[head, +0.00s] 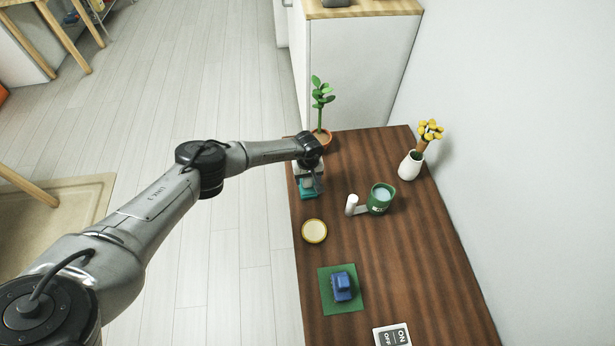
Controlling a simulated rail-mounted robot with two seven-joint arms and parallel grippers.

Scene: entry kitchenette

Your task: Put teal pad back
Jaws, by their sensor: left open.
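A teal pad (308,194) shows at the left edge of the wooden table top, partly hidden by my left gripper. My left gripper (309,184) is open and right at the pad, pointing down over it. I cannot tell whether its fingers touch the pad or whether the pad is clear of the table. A grey-white piece shows between the gripper and the pad. My right gripper is not in view.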

